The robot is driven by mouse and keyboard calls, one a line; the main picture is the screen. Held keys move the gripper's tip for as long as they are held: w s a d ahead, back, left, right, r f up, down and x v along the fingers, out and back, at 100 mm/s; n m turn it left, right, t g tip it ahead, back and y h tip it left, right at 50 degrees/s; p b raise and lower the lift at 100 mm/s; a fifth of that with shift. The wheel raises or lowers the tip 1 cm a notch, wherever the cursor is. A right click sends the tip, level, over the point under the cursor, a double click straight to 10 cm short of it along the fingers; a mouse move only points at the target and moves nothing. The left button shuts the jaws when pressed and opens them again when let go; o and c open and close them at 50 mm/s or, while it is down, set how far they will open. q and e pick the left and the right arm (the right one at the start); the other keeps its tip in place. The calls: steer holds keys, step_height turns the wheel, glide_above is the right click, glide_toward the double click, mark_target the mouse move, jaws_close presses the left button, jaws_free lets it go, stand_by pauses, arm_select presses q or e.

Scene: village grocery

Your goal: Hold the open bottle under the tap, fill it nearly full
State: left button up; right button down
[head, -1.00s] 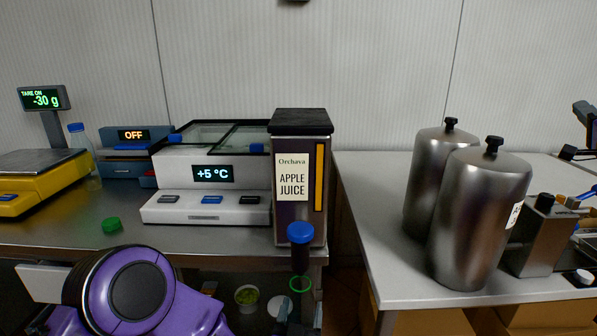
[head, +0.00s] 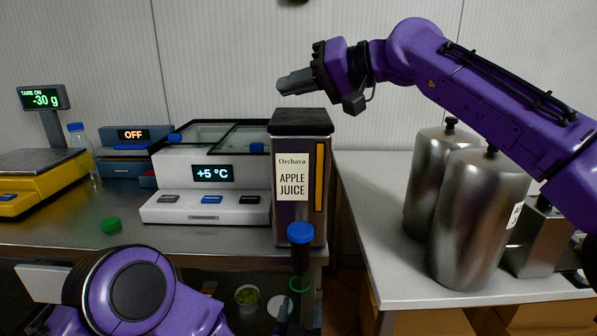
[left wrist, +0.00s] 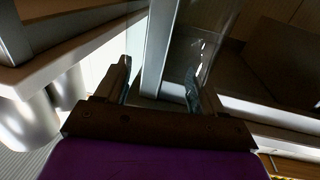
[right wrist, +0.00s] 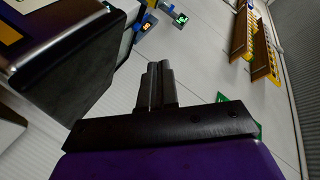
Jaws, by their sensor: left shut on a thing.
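The juice dispenser (head: 284,218), labelled apple juice, stands at the counter's right end. Its tap (head: 300,234) has a blue top and a dark body at the dispenser's front. A green ring, seemingly the neck of the open bottle (head: 300,284), shows just below the tap. My left gripper (head: 291,326) is shut on the bottle, low in the head view; its fingers also show in the left wrist view (left wrist: 158,88). The bottle's body and juice level are hard to make out. My right gripper (head: 296,83) is shut and empty, above the dispenser; it also shows in the right wrist view (right wrist: 156,84).
A green cap (head: 111,226) lies on the left counter. A white cooling unit (head: 205,211) reading +5 °C, a yellow scale (head: 42,190) and a blue-capped bottle (head: 78,143) stand there too. Two steel canisters (head: 470,235) stand on the right table. A gap separates the counters.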

steer(key=s+a+f+n+g+h, duration=0.2)
steer(key=s+a+f+h, duration=0.25)
steer(key=a+f, duration=0.3)
steer(key=g+h, duration=0.2)
steer(key=h, duration=0.6)
glide_above(297, 225)
step_height(297, 225, down, 4)
steer(key=r, duration=0.1)
steer(key=shift+s+d+f, duration=0.1)
steer(key=shift+s+f, duration=0.05)
steer(key=shift+f, duration=3.85)
steer(key=shift+f, duration=0.15)
steer(key=shift+f, duration=0.35)
steer(key=shift+f, duration=0.2)
steer(key=shift+f, duration=0.4)
stand_by(0.6)
